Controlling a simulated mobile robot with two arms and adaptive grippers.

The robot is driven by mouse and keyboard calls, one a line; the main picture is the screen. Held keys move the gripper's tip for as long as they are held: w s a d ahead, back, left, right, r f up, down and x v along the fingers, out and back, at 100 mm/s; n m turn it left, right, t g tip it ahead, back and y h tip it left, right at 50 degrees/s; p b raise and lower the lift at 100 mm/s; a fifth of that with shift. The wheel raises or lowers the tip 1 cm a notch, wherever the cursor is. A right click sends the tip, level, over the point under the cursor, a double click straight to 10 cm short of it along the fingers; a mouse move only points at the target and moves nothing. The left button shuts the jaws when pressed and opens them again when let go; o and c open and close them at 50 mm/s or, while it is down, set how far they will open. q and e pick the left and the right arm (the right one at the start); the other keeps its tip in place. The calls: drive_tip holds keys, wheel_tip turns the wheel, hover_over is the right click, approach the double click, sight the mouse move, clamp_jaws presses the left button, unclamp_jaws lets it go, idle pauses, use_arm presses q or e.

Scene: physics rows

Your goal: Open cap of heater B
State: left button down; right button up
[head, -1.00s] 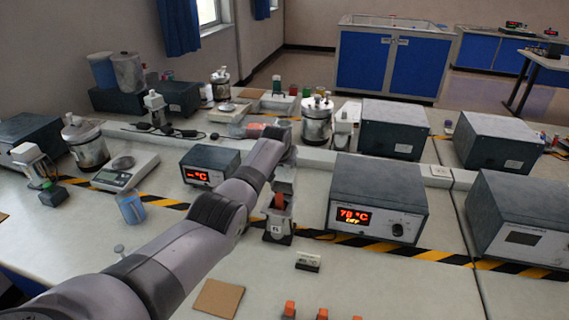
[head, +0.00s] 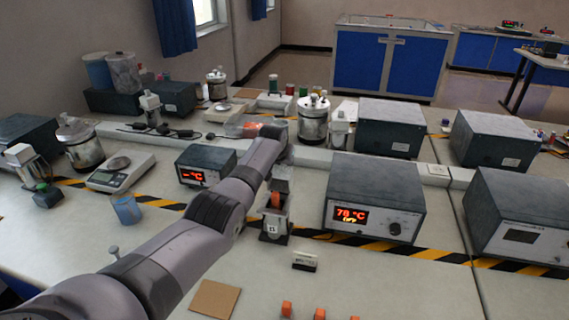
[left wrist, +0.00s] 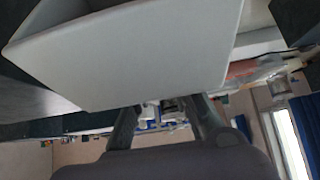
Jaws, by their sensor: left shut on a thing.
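Heater B appears to be the small device (head: 274,230) with a letter label on its dark base and an orange part above it. It stands on the bench left of the box reading 78 °C. My left arm reaches over the bench to it, and my left gripper (head: 280,182) is at its top, where the wrist hides most of it. In the left wrist view, the gripper's dark fingers (left wrist: 165,118) point away under a large pale panel (left wrist: 130,55), likely the cap. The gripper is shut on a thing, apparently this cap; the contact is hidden. My right gripper is out of view.
The box reading 78 °C (head: 375,200) stands close on the right. A smaller display box (head: 206,165) is on the left. A black-and-white block (head: 305,261) and a brown square (head: 215,299) lie in front. Orange-topped items (head: 320,313) are at the lower edge.

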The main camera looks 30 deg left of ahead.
use_arm(q)
drive_tip(key=shift+s+d+f, duration=0.15)
drive_tip(key=shift+s+f, duration=0.1)
drive_tip(key=shift+f, duration=0.45)
drive_tip(key=c, duration=1.9)
unclamp_jaws()
drive_tip(key=shift+o, duration=1.3)
drive_tip(key=shift+w+f, duration=0.25)
drive_tip(key=shift+w, duration=0.25)
drive_tip(key=shift+o, duration=0.8)
drive_tip(key=shift+w, duration=0.1)
drive_tip(key=shift+o, duration=0.2)
drive_tip(key=shift+r, duration=0.15)
drive_tip(key=shift+s+a+r, duration=0.2)
drive_tip(key=shift+r, duration=0.1)
